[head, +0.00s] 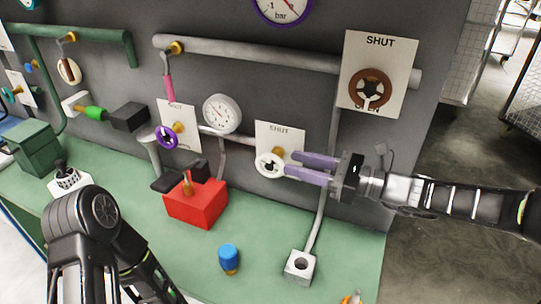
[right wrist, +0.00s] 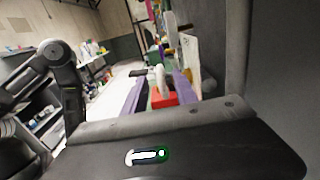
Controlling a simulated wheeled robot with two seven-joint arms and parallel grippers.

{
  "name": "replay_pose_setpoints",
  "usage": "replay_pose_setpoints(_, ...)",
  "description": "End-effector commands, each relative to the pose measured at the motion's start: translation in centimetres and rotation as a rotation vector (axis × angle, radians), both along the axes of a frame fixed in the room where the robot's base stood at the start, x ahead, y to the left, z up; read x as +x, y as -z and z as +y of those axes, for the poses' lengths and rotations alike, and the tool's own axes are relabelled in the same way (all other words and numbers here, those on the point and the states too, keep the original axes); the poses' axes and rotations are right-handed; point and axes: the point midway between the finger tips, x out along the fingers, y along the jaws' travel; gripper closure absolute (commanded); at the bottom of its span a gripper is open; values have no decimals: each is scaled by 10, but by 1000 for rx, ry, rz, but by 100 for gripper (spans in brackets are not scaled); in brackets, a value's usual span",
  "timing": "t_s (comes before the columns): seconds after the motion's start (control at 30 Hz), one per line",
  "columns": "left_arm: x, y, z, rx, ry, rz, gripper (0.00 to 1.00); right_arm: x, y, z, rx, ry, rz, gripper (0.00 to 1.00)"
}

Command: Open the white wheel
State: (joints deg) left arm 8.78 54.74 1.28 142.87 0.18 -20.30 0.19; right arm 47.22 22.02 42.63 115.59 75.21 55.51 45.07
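The white wheel (head: 268,164) is mounted on a yellow valve stem in front of a pale plate (head: 293,135) on the grey panel. The plate reads SHUT at its top; its lower part is hidden. My right gripper (head: 290,164) comes in from the right, its two purple fingers apart and their tips at the wheel's right side. In the right wrist view the white wheel (right wrist: 160,78) shows edge-on between the spread fingers. I cannot tell whether they touch it. My left arm is at the lower left; its gripper does not show.
A brown wheel (head: 371,90) is above right, a purple wheel (head: 167,137) to the left and a cream wheel (head: 69,71) at far left. A red box (head: 196,202), a blue-capped object (head: 228,258) and a pale pipe block (head: 300,266) stand on the green bench (head: 265,240).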

Motion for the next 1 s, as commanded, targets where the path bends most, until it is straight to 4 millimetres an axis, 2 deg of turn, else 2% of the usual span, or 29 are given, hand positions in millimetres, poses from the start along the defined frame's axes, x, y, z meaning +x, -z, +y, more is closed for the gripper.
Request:
replay_pose_setpoints(0.3,-1,-8,1,3,-1,3,64,17,-2,45,2,-3,-1,65)
replay_pose_setpoints(0.43,-1,-9,1,3,-2,3,64,23,-1,58,1,-2,1,65)
replay_pose_setpoints(0.8,-1,-9,1,3,-2,4,64,26,0,63,0,1,-1,66)
replay_pose_setpoints(1.0,-1,-9,1,3,-2,4,64,26,0,63,0,1,-1,83)
